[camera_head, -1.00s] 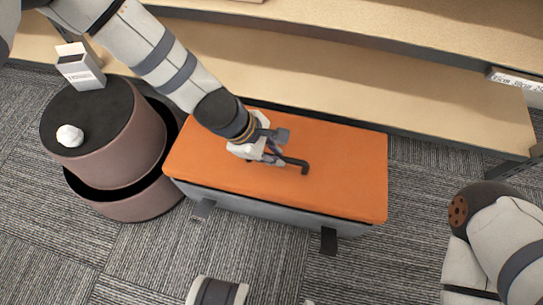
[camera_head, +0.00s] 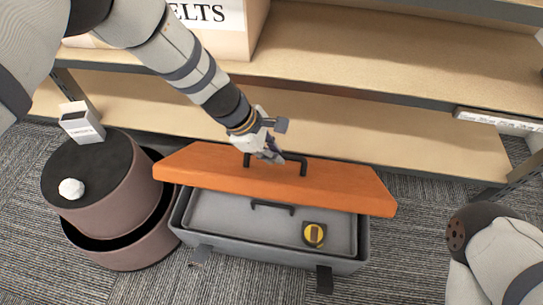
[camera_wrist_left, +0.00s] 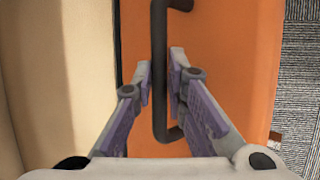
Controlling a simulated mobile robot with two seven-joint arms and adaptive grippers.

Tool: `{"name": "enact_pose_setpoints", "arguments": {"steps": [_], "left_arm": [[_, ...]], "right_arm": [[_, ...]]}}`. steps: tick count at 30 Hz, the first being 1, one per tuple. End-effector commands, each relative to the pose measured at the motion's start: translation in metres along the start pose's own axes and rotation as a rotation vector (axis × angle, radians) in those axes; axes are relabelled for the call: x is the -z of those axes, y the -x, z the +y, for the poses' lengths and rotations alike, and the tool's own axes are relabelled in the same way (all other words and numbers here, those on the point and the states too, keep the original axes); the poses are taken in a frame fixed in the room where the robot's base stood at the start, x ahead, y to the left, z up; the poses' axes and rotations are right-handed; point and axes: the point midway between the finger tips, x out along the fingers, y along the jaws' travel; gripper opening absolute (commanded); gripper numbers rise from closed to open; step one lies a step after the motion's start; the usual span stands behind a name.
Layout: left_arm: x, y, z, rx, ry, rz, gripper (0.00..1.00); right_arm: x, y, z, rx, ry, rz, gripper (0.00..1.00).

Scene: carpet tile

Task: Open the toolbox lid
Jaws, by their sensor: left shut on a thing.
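The toolbox has an orange lid (camera_head: 225,173) and a grey body (camera_head: 240,249) with dark latches hanging at the front. The lid is tilted up, and the front of the body is uncovered. Inside lies a grey tray (camera_head: 222,213) with a black handle and a yellow-and-black round item (camera_head: 314,235). My left gripper (camera_head: 274,154) is shut on the black lid handle (camera_head: 303,167). In the left wrist view the handle (camera_wrist_left: 159,45) runs between the fingers (camera_wrist_left: 160,85). My right gripper is out of view; only part of that arm shows at lower right.
Shelves (camera_head: 400,125) stand close behind the toolbox, with a labelled box (camera_head: 235,35) on an upper board. A round dark-topped container (camera_head: 105,165) is at the left, bearing a white lump (camera_head: 71,188) and small white box (camera_head: 82,124). Carpet in front is clear.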

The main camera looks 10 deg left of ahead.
Motion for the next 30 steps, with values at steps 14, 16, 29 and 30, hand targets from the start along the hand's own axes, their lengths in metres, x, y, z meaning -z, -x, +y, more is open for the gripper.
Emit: {"name": "enact_pose_setpoints", "arguments": {"steps": [14,16,29,30], "left_arm": [[0.004,-0.002,0.001,-0.004,0.004,0.009,0.33],[0.004,-0.002,0.001,-0.003,0.003,0.007,0.33],[0.002,0.043,0.003,-0.006,0.002,0.005,0.33],[0.002,0.054,0.003,-0.006,0.001,0.006,0.33]], "right_arm": [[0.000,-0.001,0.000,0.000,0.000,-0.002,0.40],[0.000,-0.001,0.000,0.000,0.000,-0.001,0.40],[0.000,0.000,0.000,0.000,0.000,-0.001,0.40],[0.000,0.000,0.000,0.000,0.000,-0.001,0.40]]}}
